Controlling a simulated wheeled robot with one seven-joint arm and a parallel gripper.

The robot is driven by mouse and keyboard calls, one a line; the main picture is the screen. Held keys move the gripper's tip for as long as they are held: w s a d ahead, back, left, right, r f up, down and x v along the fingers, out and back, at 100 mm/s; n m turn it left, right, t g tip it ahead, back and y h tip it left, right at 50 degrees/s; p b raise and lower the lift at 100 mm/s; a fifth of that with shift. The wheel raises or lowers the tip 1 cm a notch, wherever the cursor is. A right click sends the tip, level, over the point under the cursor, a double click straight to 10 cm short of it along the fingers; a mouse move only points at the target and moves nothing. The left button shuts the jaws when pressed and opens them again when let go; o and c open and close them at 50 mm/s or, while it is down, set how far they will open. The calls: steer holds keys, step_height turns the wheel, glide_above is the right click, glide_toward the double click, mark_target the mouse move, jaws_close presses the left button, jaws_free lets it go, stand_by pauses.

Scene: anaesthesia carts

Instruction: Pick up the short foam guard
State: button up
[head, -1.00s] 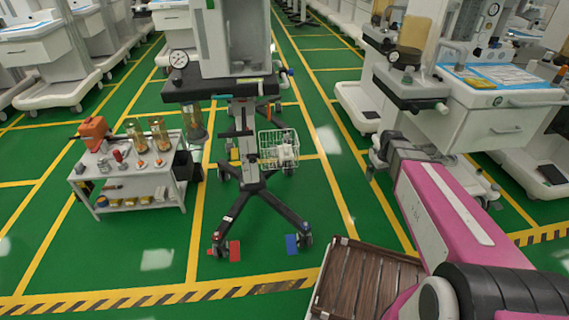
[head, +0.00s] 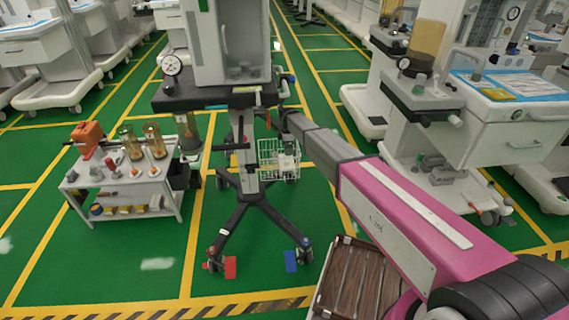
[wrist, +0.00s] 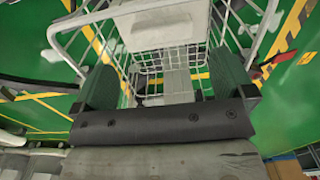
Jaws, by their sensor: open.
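My gripper (wrist: 166,78) is open, its two dark green fingers set apart in the wrist view. A white wire basket (wrist: 62,40) is just beyond and around the fingers in that view. I cannot pick out the short foam guard for sure in either view. Nothing is seen held in the fingers.
The wheeled stand (head: 246,185) carries a dark shelf (head: 200,96) and spreads its legs on the green floor. A low white trolley (head: 125,187) with bottles stands to its left. A white cart (head: 500,130) is close on the right. A brown slatted tray (head: 350,285) is in front.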

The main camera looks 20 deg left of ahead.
steer(key=shift+s+a+f, duration=0.15)
steer(key=shift+s+f, duration=0.1)
steer(key=shift+f, duration=0.2)
steer(key=shift+w+f, duration=0.1)
steer(key=shift+f, duration=3.4)
steer(key=c, duration=0.7)
